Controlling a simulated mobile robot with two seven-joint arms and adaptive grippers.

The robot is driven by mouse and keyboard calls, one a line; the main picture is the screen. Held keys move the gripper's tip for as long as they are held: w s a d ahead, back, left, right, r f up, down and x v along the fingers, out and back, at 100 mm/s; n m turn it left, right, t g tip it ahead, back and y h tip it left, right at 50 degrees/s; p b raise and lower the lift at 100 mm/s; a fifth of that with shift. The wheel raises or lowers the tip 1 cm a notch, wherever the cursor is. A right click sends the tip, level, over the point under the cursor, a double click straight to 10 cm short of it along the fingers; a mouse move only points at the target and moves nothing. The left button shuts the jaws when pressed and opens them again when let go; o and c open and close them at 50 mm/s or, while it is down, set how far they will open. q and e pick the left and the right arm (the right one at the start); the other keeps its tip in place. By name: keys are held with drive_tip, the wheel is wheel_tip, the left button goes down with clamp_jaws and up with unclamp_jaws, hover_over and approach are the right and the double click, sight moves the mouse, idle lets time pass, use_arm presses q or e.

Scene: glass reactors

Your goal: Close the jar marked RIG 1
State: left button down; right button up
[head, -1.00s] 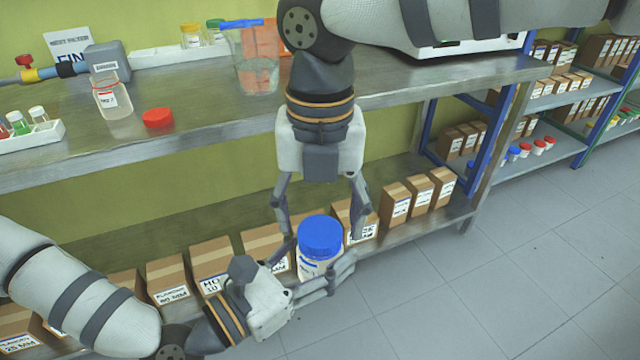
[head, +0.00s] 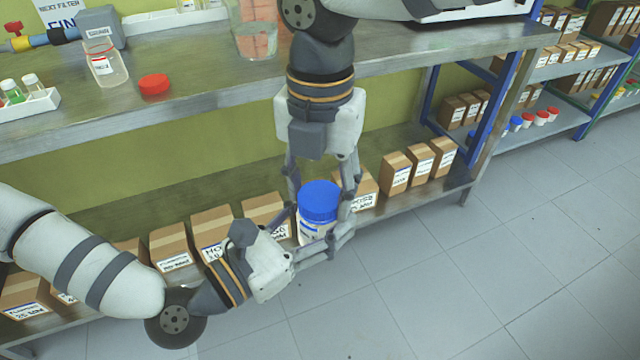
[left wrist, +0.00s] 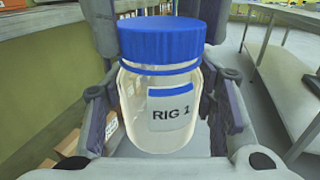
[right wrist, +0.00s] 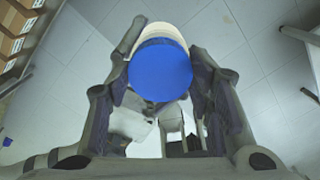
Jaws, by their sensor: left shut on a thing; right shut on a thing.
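The jar marked RIG 1 (left wrist: 172,112) is a clear, whitish jar held upright in the air in front of the bench; its label reads plainly in the left wrist view. A blue lid (head: 320,200) sits on its mouth; it also shows in the left wrist view (left wrist: 160,42) and the right wrist view (right wrist: 160,70). I cannot tell how tight the lid is. My left gripper (head: 318,243) is shut on the jar's body from the lower left. My right gripper (head: 322,193) comes from above, its fingers shut on the blue lid from both sides.
The bench (head: 200,105) above holds a clear jar (head: 104,66) beside a loose red lid (head: 154,84), a tray of vials (head: 28,102) and a glass beaker (head: 254,35). Labelled boxes (head: 396,172) line the shelf below. The floor (head: 480,270) at right is clear.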

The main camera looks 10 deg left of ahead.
drive_tip(key=m, duration=0.5)
drive_tip(key=shift+d, duration=0.1)
drive_tip(key=m, duration=2)
drive_tip(key=o, duration=1.3)
drive_tip(key=shift+c, duration=0.2)
